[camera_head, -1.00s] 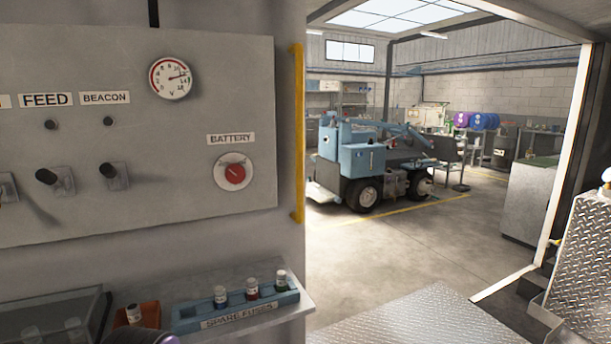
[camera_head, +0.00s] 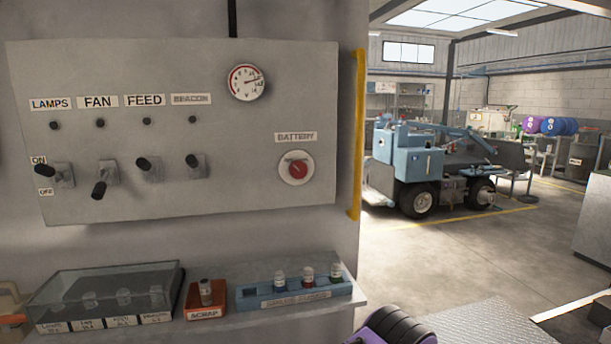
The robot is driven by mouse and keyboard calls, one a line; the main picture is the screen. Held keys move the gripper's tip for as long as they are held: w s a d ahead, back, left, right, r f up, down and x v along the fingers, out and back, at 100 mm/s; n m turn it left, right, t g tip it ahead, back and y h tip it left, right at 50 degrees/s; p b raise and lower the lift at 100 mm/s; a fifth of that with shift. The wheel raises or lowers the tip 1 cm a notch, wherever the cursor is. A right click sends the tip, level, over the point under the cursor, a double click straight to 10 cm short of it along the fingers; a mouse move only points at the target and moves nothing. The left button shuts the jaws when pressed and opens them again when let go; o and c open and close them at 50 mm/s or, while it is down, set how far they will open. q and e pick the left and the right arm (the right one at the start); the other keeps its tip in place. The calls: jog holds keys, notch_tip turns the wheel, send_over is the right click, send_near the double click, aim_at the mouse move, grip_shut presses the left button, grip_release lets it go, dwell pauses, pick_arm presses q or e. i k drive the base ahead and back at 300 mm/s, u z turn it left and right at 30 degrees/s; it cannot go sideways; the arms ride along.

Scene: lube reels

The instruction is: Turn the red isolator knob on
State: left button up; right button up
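The red isolator knob (camera_head: 298,170) sits on a round white plate under the BATTERY label (camera_head: 296,137), at the right of the grey switch panel (camera_head: 240,200). The marks around it are too small to read. No gripper touches it. A purple and black ribbed part, which seems to be my arm, shows at the bottom edge, below and right of the knob. No fingertips of either gripper show.
Several toggle switches line the panel; the FAN lever (camera_head: 99,189) points down. A gauge (camera_head: 246,82) is above the knob. Below, a shelf holds a clear-lidded box (camera_head: 105,290), an orange SCRAP tray (camera_head: 205,313) and a blue fuse rack (camera_head: 256,297). A yellow rail (camera_head: 357,135) runs right.

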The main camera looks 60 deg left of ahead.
aim_at(299, 169)
jog(key=k, duration=0.35)
jog(key=u, duration=0.95)
